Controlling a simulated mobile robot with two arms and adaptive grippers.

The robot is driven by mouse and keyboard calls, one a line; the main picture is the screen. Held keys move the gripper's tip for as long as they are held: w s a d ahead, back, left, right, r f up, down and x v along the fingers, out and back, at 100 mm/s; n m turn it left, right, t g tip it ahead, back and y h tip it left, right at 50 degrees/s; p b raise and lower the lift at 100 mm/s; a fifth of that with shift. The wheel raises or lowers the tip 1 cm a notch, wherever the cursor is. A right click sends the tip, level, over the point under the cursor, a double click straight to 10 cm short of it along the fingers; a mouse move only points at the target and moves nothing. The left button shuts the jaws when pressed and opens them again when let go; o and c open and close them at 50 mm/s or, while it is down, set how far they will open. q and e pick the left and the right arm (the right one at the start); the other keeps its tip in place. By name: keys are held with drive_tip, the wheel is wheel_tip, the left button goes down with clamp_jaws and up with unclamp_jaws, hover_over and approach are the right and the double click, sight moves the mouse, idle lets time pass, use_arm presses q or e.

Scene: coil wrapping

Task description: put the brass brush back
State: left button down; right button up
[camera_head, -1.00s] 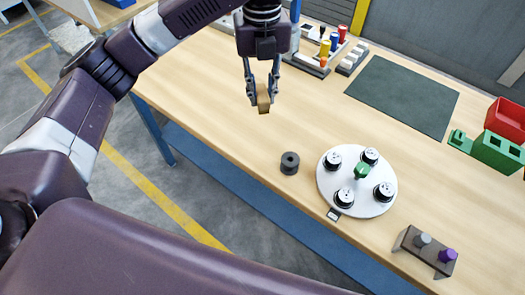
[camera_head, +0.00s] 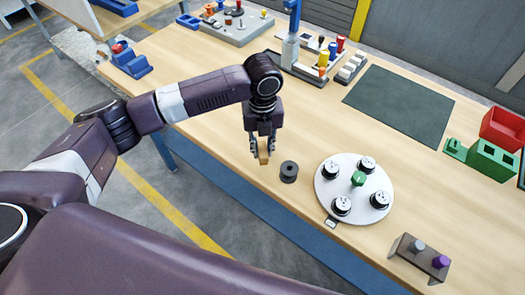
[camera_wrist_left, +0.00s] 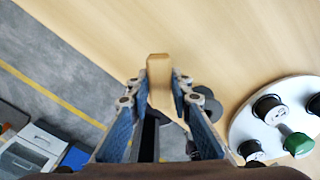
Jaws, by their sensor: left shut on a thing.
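My left gripper (camera_head: 263,148) is shut on a small tan block, which I take to be the brass brush (camera_head: 264,158). The brush points down between the fingertips, close above or at the table; I cannot tell if it touches. In the left wrist view the brush (camera_wrist_left: 159,68) sticks out between the two fingers (camera_wrist_left: 160,95), its bristles not clearly visible. A dark grey ring-shaped holder or spool (camera_head: 289,171) stands just right of the gripper, and it also shows in the left wrist view (camera_wrist_left: 208,105). My right gripper is not in view.
A white round plate (camera_head: 325,190) with several black spools and a green knob (camera_head: 358,179) stands to the right. A dark mat (camera_head: 400,105), red bin (camera_head: 503,127) and tool racks lie behind.

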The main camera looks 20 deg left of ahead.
sight(263, 149)
use_arm(q)
drive_tip(key=shift+f, duration=1.25)
drive_tip(key=c, duration=1.7)
unclamp_jaws()
drive_tip(key=shift+f, duration=0.1)
drive_tip(key=shift+c, duration=0.2)
wheel_tip(263, 149, up, 12)
drive_tip(key=b, duration=0.2)
drive_tip(key=shift+f+b, duration=0.1)
drive_tip(key=shift+b, duration=0.25)
drive_tip(key=shift+r, duration=0.25)
